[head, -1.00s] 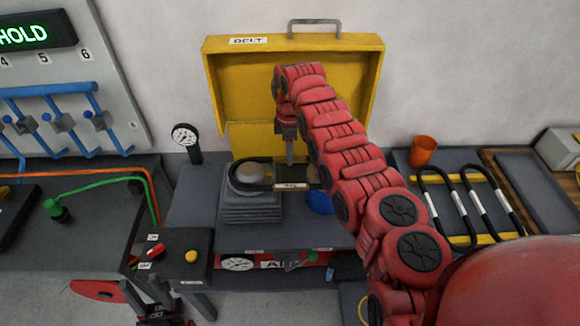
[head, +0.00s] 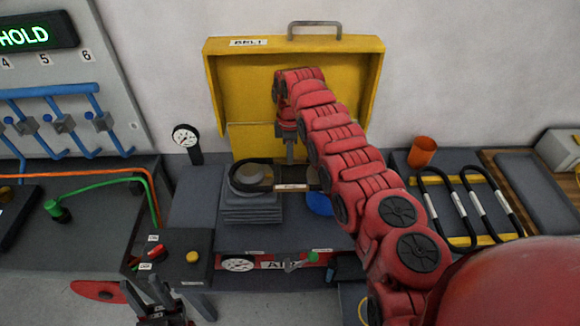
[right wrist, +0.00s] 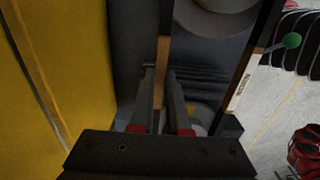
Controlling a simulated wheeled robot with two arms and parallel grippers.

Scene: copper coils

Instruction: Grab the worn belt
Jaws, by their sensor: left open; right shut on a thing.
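The worn belt (head: 291,187), a black loop with a pale label, runs around the grey round pulley (head: 250,176) in the head view. My left gripper (head: 151,296) is open and empty, low at the front left, apart from the belt.
A yellow open cover (head: 233,95) stands behind the pulley. Two more belts (head: 474,195) lie on the right bench near an orange cup (head: 422,152). A gauge (head: 186,137) and a control box (head: 190,257) with a yellow button stand left.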

